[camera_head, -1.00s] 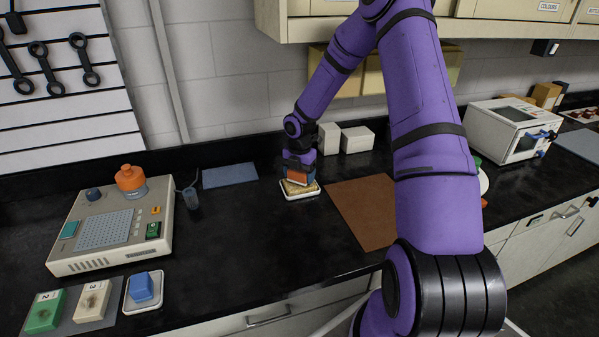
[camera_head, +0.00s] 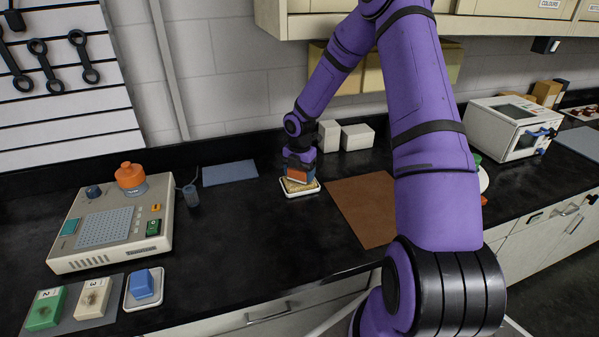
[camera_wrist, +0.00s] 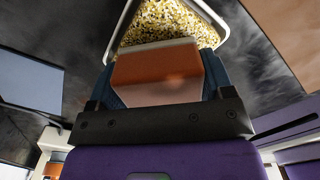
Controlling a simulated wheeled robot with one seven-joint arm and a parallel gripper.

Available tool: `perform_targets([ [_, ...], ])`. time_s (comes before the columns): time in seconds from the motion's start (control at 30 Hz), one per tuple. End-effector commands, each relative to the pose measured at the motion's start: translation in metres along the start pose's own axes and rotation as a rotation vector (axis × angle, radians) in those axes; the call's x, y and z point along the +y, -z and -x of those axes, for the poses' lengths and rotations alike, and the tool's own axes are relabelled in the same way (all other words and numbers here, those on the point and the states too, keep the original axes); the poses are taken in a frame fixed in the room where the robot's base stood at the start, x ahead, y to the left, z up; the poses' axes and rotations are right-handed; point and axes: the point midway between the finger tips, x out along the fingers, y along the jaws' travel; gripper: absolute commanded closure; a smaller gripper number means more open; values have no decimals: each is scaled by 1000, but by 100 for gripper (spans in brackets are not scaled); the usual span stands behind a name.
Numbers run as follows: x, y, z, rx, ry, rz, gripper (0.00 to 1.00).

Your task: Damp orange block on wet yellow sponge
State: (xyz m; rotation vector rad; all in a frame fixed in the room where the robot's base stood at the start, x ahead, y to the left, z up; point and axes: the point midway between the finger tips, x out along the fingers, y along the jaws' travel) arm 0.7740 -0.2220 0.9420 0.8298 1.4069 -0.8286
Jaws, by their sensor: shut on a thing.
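The orange block (camera_head: 297,176) is between the fingers of my gripper (camera_head: 300,174), which is shut on it. In the wrist view the orange block (camera_wrist: 158,68) shows between two dark blue fingers (camera_wrist: 210,72). The yellow speckled sponge (camera_head: 290,187) lies in a white tray (camera_head: 301,195) on the black bench. The sponge also shows in the wrist view (camera_wrist: 165,22) just beyond the block. The block is over the sponge, at or very near its surface; I cannot tell whether they touch.
A brown mat (camera_head: 362,212) lies right of the tray and a blue-grey mat (camera_head: 230,174) to its left. Two white boxes (camera_head: 357,138) stand behind. A blue block (camera_head: 142,284) sits in another white tray at the front left, near a beige device (camera_head: 115,244). The bench in front is clear.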

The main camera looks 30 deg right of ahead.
Motion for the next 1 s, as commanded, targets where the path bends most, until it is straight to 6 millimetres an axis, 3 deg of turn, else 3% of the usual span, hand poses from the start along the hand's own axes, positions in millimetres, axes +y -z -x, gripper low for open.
perform_targets([
  [1.0,0,0,-6,0,0,0,45],
])
